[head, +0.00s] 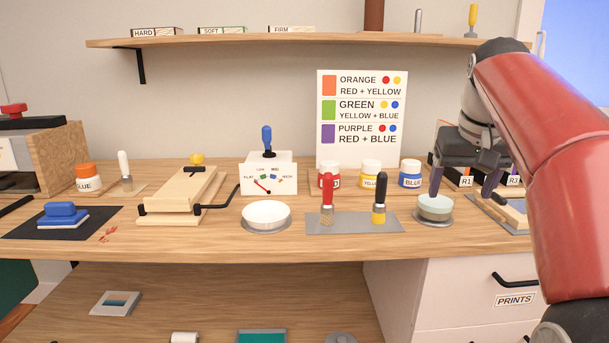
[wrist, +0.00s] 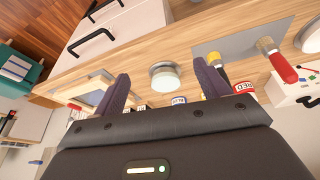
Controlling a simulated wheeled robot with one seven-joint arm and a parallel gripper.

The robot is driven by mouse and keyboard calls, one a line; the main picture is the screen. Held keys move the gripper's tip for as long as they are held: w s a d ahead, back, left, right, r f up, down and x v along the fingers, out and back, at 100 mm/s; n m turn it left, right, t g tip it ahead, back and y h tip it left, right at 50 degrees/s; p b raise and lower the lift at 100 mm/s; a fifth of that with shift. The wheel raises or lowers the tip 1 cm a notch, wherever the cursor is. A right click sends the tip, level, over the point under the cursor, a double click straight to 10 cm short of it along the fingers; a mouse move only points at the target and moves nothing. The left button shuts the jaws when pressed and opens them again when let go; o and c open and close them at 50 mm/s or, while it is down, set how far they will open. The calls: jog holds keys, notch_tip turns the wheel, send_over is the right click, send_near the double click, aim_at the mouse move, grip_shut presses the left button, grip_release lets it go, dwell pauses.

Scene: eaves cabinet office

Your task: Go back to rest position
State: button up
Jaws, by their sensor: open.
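My gripper (head: 461,190) is at the right of the worktop in the head view. Its two dark fingers are spread apart, with nothing between them. It is above the bench, near a pale round puck (head: 435,206) on a grey disc. In the head view one finger overlaps the puck's upper part. In the wrist view the gripper (wrist: 161,72) is open, and the round puck (wrist: 164,76) shows below, between the fingertips. My red arm reaches in from the right.
Blue (head: 410,174), yellow (head: 370,174) and red jars stand behind brushes on a grey mat (head: 340,225). A white bowl (head: 266,214), lever box (head: 270,177) and wooden press (head: 180,197) are further left. A shelf (head: 300,40) runs above; a drawer marked PRINTS (head: 470,300) is below.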

jog(key=s+a+f, duration=0.4)
jog(key=s+f, duration=0.3)
jog(key=s+a+f+n+t, duration=0.1)
jog(key=s+a+f, duration=0.2)
jog(key=s+f, duration=0.4)
jog(key=s+a+f+y, duration=0.1)
jog(key=s+a+f, duration=0.3)
jog(key=s+f, duration=0.3)
notch_tip(320, 180, down, 2)
jog(key=shift+s+a+n+t, duration=0.3)
jog(key=shift+s+a, duration=0.05)
jog(key=shift+s, duration=0.05)
